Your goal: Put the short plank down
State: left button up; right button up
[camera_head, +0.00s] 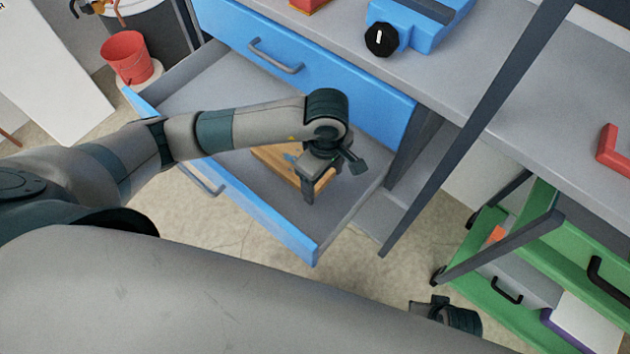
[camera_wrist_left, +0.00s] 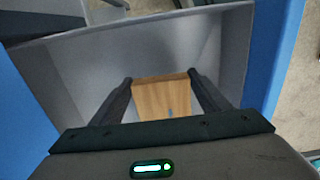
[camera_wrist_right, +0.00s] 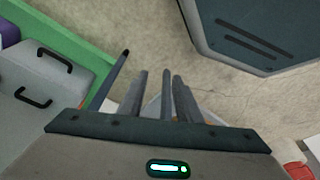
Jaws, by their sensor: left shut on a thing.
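The short plank (camera_head: 277,160) is a light-brown wooden piece inside the open blue drawer (camera_head: 270,225). My left gripper (camera_head: 320,190) reaches down into the drawer and is shut on the plank. In the left wrist view the plank (camera_wrist_left: 160,97) sits between the two fingers (camera_wrist_left: 160,88), with the grey drawer walls around it. I cannot tell whether the plank touches the drawer floor. My right gripper (camera_head: 432,306) shows only in part low in the head view. Its fingers point at the floor in the right wrist view (camera_wrist_right: 160,95); their opening is unclear.
A closed blue drawer (camera_head: 300,65) is above the open one, under a grey worktop with a blue vise (camera_head: 420,25). A green cart (camera_head: 545,225) stands at the right. A red bucket (camera_head: 128,58) is at the upper left. The open drawer's left part is bare.

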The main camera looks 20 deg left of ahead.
pick_arm(q)
jog(key=shift+w+a+f, duration=0.2)
jog(key=shift+a+f, duration=0.15)
jog(key=shift+a, duration=0.2)
jog(key=shift+w+a+f, duration=0.2)
jog(key=shift+a+f, duration=0.1)
jog(key=shift+a, duration=0.2)
jog(key=shift+f, duration=2)
jog(key=shift+f, duration=0.1)
jog(key=o, duration=1.3)
jog(key=shift+c, duration=0.2)
